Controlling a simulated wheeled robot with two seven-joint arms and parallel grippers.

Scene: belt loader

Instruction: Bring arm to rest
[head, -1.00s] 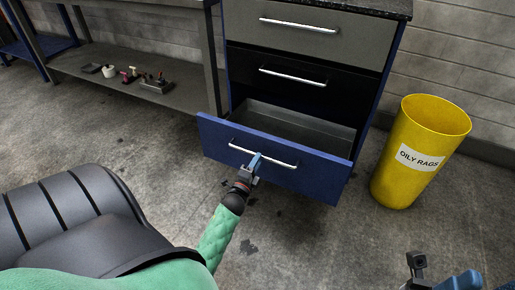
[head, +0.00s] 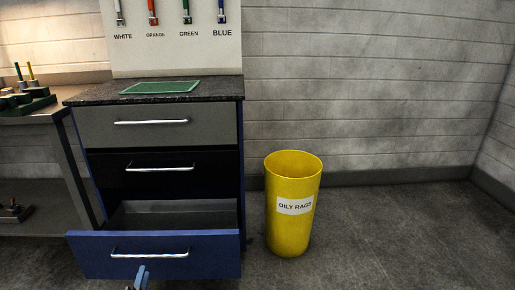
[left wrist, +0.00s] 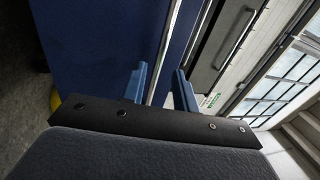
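The cabinet's blue bottom drawer (head: 205,256) is pulled out, and its empty-looking inside shows. Its silver bar handle (head: 150,254) runs across the front. My left gripper (head: 140,279) is at the bottom edge of the head view, just in front of and below the handle. In the left wrist view my left gripper (left wrist: 160,90) has its two blue fingers apart, with the handle (left wrist: 166,50) showing in the gap between them. Whether a finger touches the handle I cannot tell. My right gripper is not in view.
A yellow oily rags bin (head: 291,230) stands right of the cabinet. The black middle drawer (head: 160,174) and grey top drawer (head: 160,127) are shut. A green mat (head: 160,87) lies on the countertop. A workbench (head: 70,165) stands at left. The floor at right is clear.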

